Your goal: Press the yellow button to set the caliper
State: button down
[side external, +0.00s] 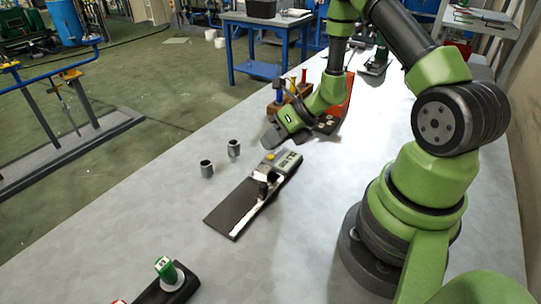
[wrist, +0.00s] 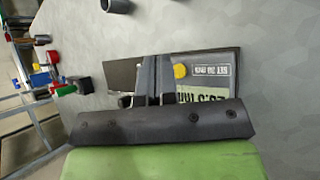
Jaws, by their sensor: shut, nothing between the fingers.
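The caliper (side external: 288,163) is a grey digital unit on a dark flat plate (side external: 232,207), lying on the light grey bench. Its yellow button (side external: 270,156) is on the near-left part of the unit's face. In the wrist view the yellow button (wrist: 180,71) sits beside a white label and a display, both upside down; part of the display is hidden by my gripper. My gripper (side external: 272,138) is shut and empty, above the bench just beyond the caliper, apart from the button. In the wrist view my gripper (wrist: 147,100) covers the lower part of the caliper.
Two small metal cylinders (side external: 206,169) (side external: 234,148) stand left of the caliper. A rack with coloured handles (side external: 282,105) and an orange-red object (side external: 347,92) are behind my gripper. A green-topped item (side external: 168,270) is at the front.

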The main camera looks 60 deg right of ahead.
aim_at(272, 155)
jog(key=shift+f, duration=0.15)
dwell(0.5)
jog(key=shift+f, duration=0.25)
jog(key=shift+f, duration=0.4)
dwell(0.6)
jog(key=shift+r, duration=0.85)
jog(key=shift+r, duration=2.5)
